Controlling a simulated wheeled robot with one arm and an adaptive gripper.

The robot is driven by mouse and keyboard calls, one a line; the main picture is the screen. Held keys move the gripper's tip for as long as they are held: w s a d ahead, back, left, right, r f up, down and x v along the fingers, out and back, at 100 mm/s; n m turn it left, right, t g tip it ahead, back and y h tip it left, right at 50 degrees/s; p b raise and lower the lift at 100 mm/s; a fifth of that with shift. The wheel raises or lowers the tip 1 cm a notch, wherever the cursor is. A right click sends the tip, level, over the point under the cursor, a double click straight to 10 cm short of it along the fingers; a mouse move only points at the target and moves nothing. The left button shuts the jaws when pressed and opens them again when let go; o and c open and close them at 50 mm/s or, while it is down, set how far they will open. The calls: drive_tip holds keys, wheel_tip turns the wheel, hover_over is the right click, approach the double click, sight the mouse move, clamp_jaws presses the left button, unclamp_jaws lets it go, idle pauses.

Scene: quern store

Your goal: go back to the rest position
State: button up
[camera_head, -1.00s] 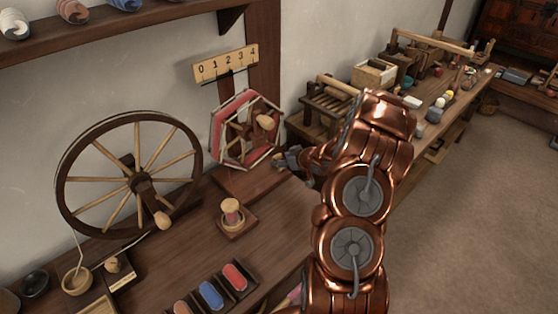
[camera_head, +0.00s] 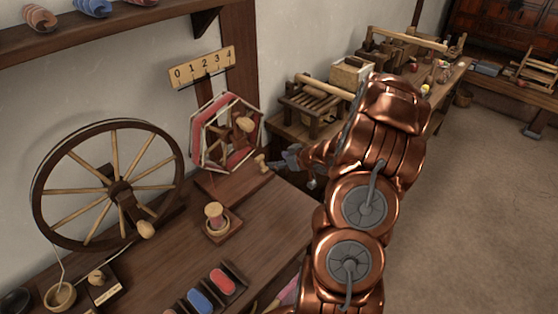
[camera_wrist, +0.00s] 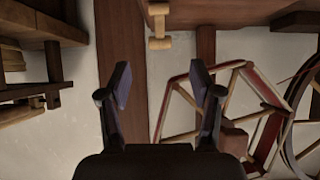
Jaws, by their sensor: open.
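My gripper (camera_head: 287,160) is open and empty, held beside the reel with red bands (camera_head: 226,134), to its right. In the wrist view, the two dark fingers of my gripper (camera_wrist: 162,85) stand apart with nothing between them. A small pale wooden peg (camera_head: 262,163) shows just left of the gripper. A similar peg (camera_wrist: 159,26) shows ahead of the fingers in the wrist view, apart from them. The reel (camera_wrist: 262,110) is to the right of the fingers there. My copper arm hides part of the bench behind it.
A spinning wheel (camera_head: 118,185), a spool on a stand (camera_head: 216,219) and a tray of coloured pieces (camera_head: 212,290) occupy the near bench (camera_head: 262,220). A wooden rack (camera_head: 312,105) stands behind my gripper. The floor (camera_head: 470,210) at right is clear.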

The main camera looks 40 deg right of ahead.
idle(0.3)
drive_tip(key=s+a+r+m+g+h+p, duration=0.1)
drive_tip(key=s+a+r+g+h, duration=0.25)
drive_tip(key=r, duration=0.25)
drive_tip(key=s+a+r+g+h+p, duration=0.1)
drive_tip(key=s+a+r+g+h, duration=0.15)
drive_tip(key=a+r, duration=0.35)
drive_tip(key=s+a+r+g+y, duration=0.2)
drive_tip(key=s+a+r+g, duration=0.1)
drive_tip(key=s+a, duration=0.8)
drive_tip(key=s+a+r+g+y+p, duration=0.1)
drive_tip(key=s+a+r, duration=0.4)
drive_tip(key=s+a, duration=0.6)
drive_tip(key=s+g+y, duration=0.1)
drive_tip(key=s+g, duration=0.1)
drive_tip(key=s, duration=0.5)
drive_tip(key=shift+s+m+g, duration=0.3)
drive_tip(key=shift+g, duration=0.1)
drive_tip(key=shift+a, duration=0.1)
